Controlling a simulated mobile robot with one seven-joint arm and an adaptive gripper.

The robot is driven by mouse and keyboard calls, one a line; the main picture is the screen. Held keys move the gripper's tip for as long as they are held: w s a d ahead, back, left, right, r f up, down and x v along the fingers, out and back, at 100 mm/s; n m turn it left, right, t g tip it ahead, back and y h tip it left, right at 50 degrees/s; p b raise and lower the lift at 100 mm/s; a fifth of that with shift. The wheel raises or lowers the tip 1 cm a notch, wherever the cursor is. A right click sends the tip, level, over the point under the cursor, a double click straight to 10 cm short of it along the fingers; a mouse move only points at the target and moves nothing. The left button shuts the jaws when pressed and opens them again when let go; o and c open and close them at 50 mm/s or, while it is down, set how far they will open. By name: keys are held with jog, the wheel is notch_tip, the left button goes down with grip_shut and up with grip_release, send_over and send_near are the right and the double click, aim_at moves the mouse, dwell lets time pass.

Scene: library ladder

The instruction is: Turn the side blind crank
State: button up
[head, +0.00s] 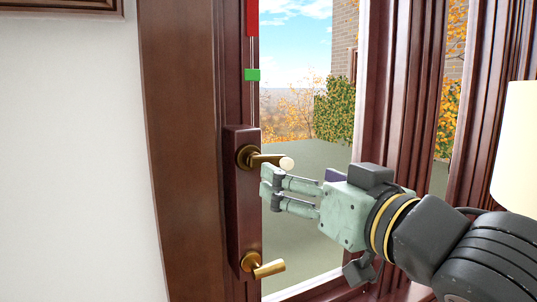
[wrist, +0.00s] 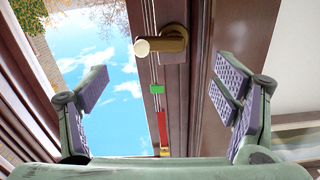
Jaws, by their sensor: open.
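A dark wooden panel (head: 243,205) on the window frame carries two brass cranks. The upper crank (head: 258,158) points right and ends in a pale round knob (head: 287,163). The lower crank (head: 262,266) also sticks out to the right. My gripper (head: 268,187) is open and empty, its fingertips just below and near the upper crank. In the wrist view, my gripper (wrist: 163,88) has its fingers spread wide, with the upper crank (wrist: 168,42) ahead between them. Nothing is held. I cannot tell whether a fingertip touches the panel.
A green marker (head: 252,75) and a red bar (head: 252,18) are on a thin line above the upper crank. Window frame posts (head: 395,90) stand to the right. A cream cylinder (head: 517,145) is at the right edge. A white wall (head: 75,160) is at left.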

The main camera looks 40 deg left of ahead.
jog(key=p+x, duration=0.2)
jog(key=x, duration=0.7)
jog(key=shift+a, duration=0.4)
jog(key=shift+w, duration=0.1)
jog(key=shift+c, duration=0.6)
jog(key=c, duration=1)
jog(key=shift+n, duration=0.4)
